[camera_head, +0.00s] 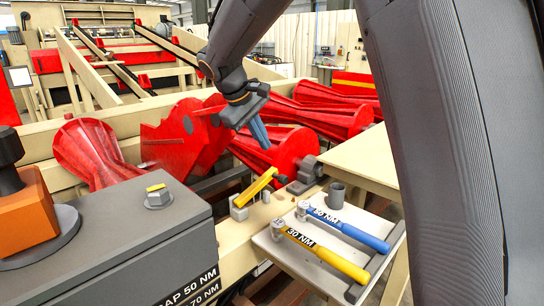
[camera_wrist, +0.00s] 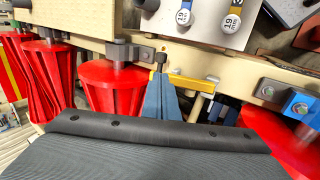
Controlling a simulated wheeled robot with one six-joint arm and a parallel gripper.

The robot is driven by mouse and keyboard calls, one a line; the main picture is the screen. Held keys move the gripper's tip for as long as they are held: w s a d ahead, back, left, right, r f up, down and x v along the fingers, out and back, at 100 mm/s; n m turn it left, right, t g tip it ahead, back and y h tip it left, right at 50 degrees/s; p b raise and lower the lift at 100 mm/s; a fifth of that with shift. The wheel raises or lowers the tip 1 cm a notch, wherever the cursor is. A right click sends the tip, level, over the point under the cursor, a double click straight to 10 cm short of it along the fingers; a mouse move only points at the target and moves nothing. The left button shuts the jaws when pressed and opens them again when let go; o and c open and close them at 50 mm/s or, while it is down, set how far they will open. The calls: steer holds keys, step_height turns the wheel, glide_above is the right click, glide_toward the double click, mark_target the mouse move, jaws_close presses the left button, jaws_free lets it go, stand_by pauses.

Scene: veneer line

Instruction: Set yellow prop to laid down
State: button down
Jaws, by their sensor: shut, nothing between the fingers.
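The yellow prop (camera_head: 257,186) is a short flat bar on the beige rail, left of the tool tray. In the body camera view it slants up to the right from a grey bracket (camera_head: 239,209) at its lower left end. I cannot tell how steeply it stands. In the wrist view the prop (camera_wrist: 194,82) lies across the picture just right of my fingertips. My gripper (camera_head: 262,146) has blue fingers, shut and empty, above the prop in the body camera view and apart from it. The fingers also show in the wrist view (camera_wrist: 160,84).
Red fluted rollers (camera_head: 276,150) lie behind the rail. A tray (camera_head: 300,262) at front right holds a yellow-handled wrench (camera_head: 325,252) and a blue-handled wrench (camera_head: 345,228). A dark cup (camera_head: 337,193) stands behind them. A grey block (camera_head: 130,245) fills the front left.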

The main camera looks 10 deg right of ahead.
mark_target(281, 177)
steer(key=p+x, duration=0.3)
steer(key=x, duration=1)
steer(key=shift+d+f, duration=0.1)
steer(key=shift+f, duration=0.15)
steer(key=shift+p, duration=0.3)
